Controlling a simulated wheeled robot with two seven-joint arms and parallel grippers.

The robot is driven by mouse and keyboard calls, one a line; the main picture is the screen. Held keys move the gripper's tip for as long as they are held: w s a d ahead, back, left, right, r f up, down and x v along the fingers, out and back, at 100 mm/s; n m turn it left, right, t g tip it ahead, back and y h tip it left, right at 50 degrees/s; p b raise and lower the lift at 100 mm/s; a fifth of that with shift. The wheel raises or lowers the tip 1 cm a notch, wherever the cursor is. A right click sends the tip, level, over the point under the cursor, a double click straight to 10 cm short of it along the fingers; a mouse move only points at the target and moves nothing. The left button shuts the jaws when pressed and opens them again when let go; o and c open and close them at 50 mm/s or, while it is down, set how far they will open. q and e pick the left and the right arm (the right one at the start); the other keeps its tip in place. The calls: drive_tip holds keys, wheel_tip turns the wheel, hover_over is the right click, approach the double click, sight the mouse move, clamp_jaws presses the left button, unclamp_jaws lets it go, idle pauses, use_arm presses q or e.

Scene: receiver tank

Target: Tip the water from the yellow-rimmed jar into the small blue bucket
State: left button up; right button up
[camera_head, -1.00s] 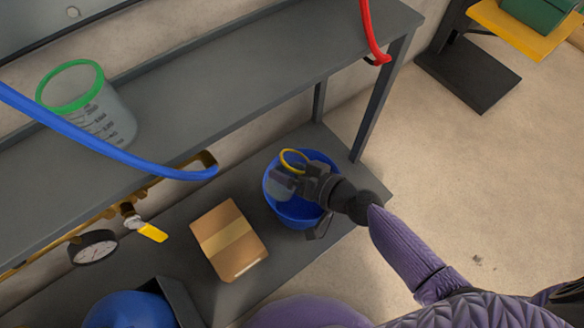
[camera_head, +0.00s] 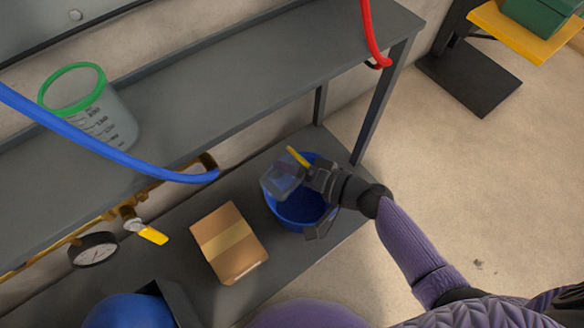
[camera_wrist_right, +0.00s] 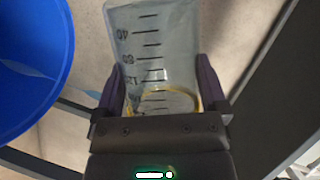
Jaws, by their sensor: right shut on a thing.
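The yellow-rimmed jar (camera_head: 279,178) is clear with dark marks. My right gripper (camera_head: 312,178) is shut on the jar. In the right wrist view, the jar (camera_wrist_right: 152,45) sits between both fingers (camera_wrist_right: 163,88), and the blue bucket (camera_wrist_right: 35,85) is at the left. A thin pale streak crosses the bucket there; I cannot tell if it is water. The water level in the jar is unclear. My left gripper is out of view.
The bucket stands on the lower shelf (camera_head: 195,290) beside a cardboard box (camera_head: 230,243). The upper shelf (camera_head: 250,75) holds a green-rimmed jar (camera_head: 100,110). Blue (camera_head: 110,150) and red (camera_head: 368,30) hoses hang nearby. A gauge (camera_head: 94,250) and yellow-handled valve (camera_head: 152,235) are at left.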

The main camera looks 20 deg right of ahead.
drive_tip(key=shift+w+d+r+m+t+y, duration=0.1)
drive_tip(key=shift+d+r+m+t+y, duration=0.2)
drive_tip(key=shift+m, duration=0.55)
drive_tip(key=shift+w+d+r+m+t+y, duration=0.1)
drive_tip(key=shift+r+m+y, duration=0.3)
drive_tip(key=shift+m, duration=0.4)
drive_tip(key=shift+w+d+r+m+t+y, duration=0.15)
drive_tip(key=shift+m+y, duration=0.25)
drive_tip(key=shift+m, duration=0.45)
drive_tip(key=shift+s, duration=0.1)
